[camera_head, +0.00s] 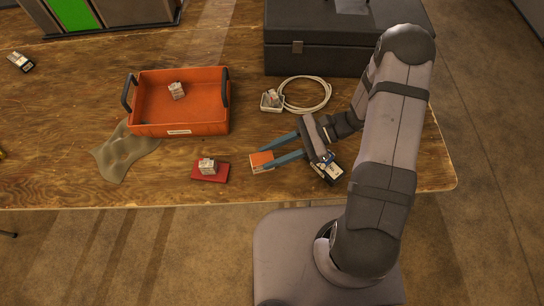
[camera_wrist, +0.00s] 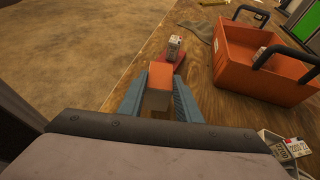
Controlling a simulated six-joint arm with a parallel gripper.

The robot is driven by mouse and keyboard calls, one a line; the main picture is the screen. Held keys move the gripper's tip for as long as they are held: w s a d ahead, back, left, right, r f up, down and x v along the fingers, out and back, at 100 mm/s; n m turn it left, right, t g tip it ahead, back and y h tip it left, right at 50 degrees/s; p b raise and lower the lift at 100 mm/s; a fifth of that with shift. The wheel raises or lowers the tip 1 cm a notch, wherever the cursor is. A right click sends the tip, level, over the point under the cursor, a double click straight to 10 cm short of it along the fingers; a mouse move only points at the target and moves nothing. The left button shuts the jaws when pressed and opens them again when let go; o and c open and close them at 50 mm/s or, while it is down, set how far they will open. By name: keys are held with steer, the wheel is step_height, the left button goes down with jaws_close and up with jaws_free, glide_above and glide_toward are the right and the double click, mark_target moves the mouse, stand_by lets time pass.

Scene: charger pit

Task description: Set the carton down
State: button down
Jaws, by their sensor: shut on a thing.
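The carton (camera_head: 261,160) is a small box with an orange-red top and pale sides, near the front edge of the wooden table. My gripper (camera_head: 275,158) is shut on it, one blue finger on each side. In the wrist view the carton (camera_wrist: 158,86) sits between the two blue fingers (camera_wrist: 158,100), its orange face outward. I cannot tell whether its underside touches the table.
A red pad (camera_head: 210,175) with a small white block (camera_head: 207,165) on it lies left of the carton. An orange tray (camera_head: 180,128) stands behind, beside a grey cloth (camera_head: 121,152). A coiled cable (camera_head: 306,93), a small white container (camera_head: 272,101) and a black case (camera_head: 320,55) are farther back.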

step_height(320, 180, up, 8)
steer(key=shift+f+b, duration=0.25)
steer(key=shift+b, duration=0.05)
